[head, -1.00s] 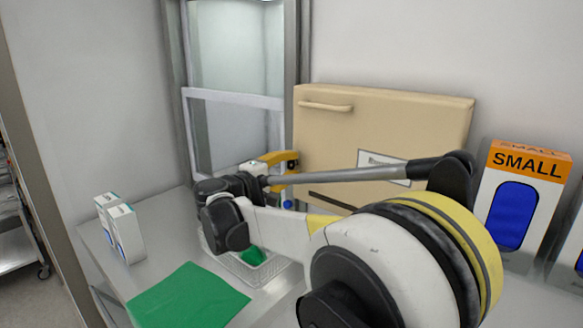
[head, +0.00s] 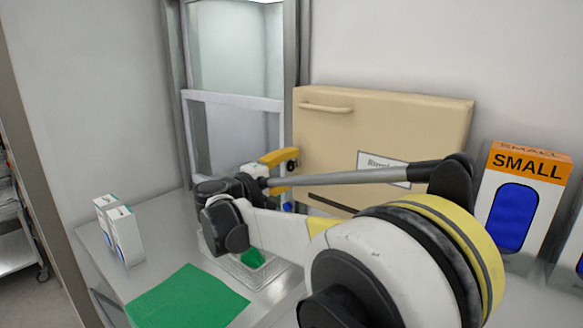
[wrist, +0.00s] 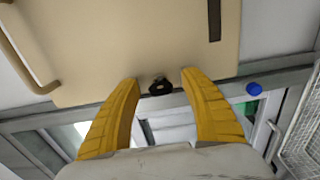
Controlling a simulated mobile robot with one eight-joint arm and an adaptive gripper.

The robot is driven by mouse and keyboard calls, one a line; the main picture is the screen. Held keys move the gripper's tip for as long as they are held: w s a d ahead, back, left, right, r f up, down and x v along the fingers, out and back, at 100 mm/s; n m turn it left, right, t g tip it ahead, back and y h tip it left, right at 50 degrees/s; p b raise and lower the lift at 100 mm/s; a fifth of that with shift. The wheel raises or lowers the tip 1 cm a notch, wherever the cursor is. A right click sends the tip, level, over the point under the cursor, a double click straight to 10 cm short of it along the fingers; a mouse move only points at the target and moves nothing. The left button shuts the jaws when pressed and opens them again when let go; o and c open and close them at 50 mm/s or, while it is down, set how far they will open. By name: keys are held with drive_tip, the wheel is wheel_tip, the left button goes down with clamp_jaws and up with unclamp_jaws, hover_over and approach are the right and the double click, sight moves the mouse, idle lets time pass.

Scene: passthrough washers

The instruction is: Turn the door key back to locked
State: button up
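The beige cabinet (head: 400,125) stands against the back wall, its handle at upper left. A small black part (wrist: 161,86), likely the door key, sits at the cabinet's edge in the wrist view. My gripper (wrist: 160,77) is open, with its two yellow fingers spread on either side of this black part and a gap on each side. Its turned angle is too small to read. In the head view my gripper (head: 290,172) is at the cabinet's left edge, partly hidden behind my wrist.
A wire basket (head: 265,277) with a green item stands below my wrist, near a green sheet (head: 188,297). A blue round thing (wrist: 253,89) is close to one finger. White boxes (head: 122,235) stand left; a glove box (head: 515,200) stands right. A glazed hatch (head: 235,130) is behind.

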drive_tip(key=v, duration=1.2)
drive_tip(key=s+d+f+m+g+y+b, duration=0.25)
drive_tip(key=s+d+f+b, duration=0.2)
drive_tip(key=d+f, duration=0.5)
drive_tip(key=s+d+f+m+g+y+b, duration=0.1)
drive_tip(key=s+d+f+g+b, duration=0.35)
drive_tip(key=d, duration=0.85)
drive_tip(key=s+d+f+m+y+b, duration=0.3)
drive_tip(key=s+f+b, duration=0.3)
drive_tip(key=s+f, duration=0.4)
drive_tip(key=s+d+f+m+y+b, duration=0.3)
drive_tip(key=s+f, duration=0.7)
drive_tip(key=f, duration=0.5)
drive_tip(key=y+b, duration=0.1)
drive_tip(key=b, duration=0.1)
drive_tip(key=shift+s+m+b, duration=0.2)
drive_tip(key=shift+m+b, duration=0.15)
drive_tip(key=shift+y, duration=0.25)
